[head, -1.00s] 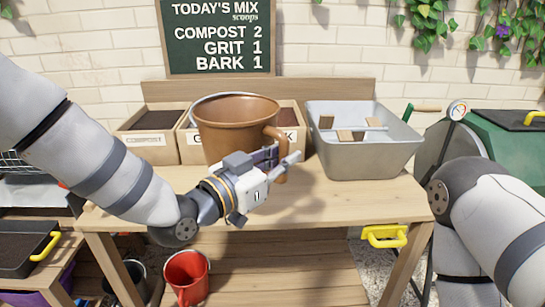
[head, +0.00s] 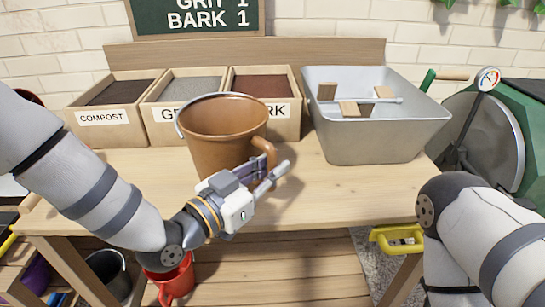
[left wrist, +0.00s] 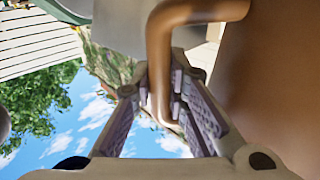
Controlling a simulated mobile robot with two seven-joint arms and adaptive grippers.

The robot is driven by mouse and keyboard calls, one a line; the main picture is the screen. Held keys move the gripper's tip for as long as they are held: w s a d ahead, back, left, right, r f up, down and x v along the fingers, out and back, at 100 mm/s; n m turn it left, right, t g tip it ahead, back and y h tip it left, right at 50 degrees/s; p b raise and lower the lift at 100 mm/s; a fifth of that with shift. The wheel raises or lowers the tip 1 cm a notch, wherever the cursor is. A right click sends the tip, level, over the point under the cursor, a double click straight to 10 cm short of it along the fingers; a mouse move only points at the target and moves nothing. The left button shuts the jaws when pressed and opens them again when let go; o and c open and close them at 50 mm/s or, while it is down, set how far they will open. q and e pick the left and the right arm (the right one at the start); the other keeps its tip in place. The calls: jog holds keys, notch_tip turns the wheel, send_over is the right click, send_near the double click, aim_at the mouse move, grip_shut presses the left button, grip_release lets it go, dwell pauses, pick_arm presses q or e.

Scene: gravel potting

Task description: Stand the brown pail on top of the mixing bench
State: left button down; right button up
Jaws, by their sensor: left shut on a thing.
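The brown pail (head: 215,140) is upright over the left part of the mixing bench's wooden top (head: 340,195), in front of the ingredient boxes. My left gripper (head: 268,174) is shut on the pail's side handle, at the pail's near right. In the left wrist view the fingers (left wrist: 172,105) close around the brown handle (left wrist: 160,50), with the pail wall (left wrist: 280,80) at the right. My gripper hides part of the pail's lower edge, so I cannot tell whether its base touches the bench. My right arm shows at the right; its gripper is out of view.
Boxes of compost (head: 105,117), grit (head: 165,117) and bark (head: 290,110) line the bench's back. A grey metal tub (head: 375,135) stands at the back right. The front middle and right of the top are clear. A red bucket (head: 178,280) is below.

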pick_arm(q)
jog(key=shift+w+r, duration=0.1)
jog(key=shift+r, duration=0.1)
jog(key=c, duration=1.6)
grip_release()
jog(key=shift+f, duration=0.15)
